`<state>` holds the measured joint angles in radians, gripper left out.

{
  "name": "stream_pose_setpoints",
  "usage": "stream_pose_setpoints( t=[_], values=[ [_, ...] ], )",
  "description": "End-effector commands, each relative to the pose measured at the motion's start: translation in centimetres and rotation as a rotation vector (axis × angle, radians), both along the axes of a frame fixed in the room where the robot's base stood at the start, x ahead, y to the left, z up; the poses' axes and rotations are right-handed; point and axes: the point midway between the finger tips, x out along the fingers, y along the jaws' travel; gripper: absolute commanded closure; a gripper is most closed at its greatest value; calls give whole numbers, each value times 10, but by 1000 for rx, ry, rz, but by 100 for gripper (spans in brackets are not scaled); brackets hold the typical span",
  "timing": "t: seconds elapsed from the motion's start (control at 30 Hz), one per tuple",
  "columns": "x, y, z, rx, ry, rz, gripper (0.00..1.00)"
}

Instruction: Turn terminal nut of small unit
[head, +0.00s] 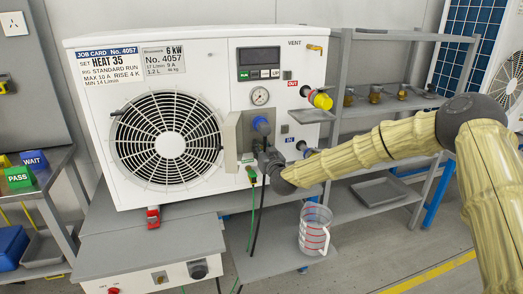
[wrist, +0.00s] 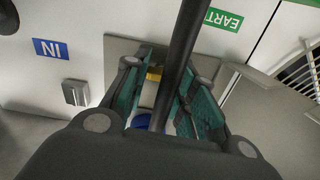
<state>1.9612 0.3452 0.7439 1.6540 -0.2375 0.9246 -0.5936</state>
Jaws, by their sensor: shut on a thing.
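The small unit (head: 215,75) is a white cabinet marked 6 kW, No. 4057, with a round fan grille. My gripper (head: 260,152) is at the grey terminal recess on its right front, below a blue knob (head: 262,126). In the wrist view my gripper's (wrist: 160,85) teal-padded fingers stand on either side of a small brass-coloured piece (wrist: 154,74), seemingly the terminal nut. My gripper is shut on it. A thick black cable (wrist: 184,45) crosses in front and hides part of the nut and right finger. The nut cannot be made out in the head view.
A grey cover (head: 231,139) stands open left of the recess. Green and black leads (head: 254,215) hang below. A measuring jug (head: 314,228) stands on the lower shelf. A yellow-and-red fitting (head: 321,100) juts out at the right. Metal shelves (head: 365,125) stand behind my arm.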

Motion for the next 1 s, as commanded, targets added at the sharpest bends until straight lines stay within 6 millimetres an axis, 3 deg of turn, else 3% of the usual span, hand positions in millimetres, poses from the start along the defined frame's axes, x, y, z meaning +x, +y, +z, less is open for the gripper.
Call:
stream_pose_setpoints(
  t=[1.0],
  values=[
    [1,-4,-5,872,282,-2,97]
  ],
)
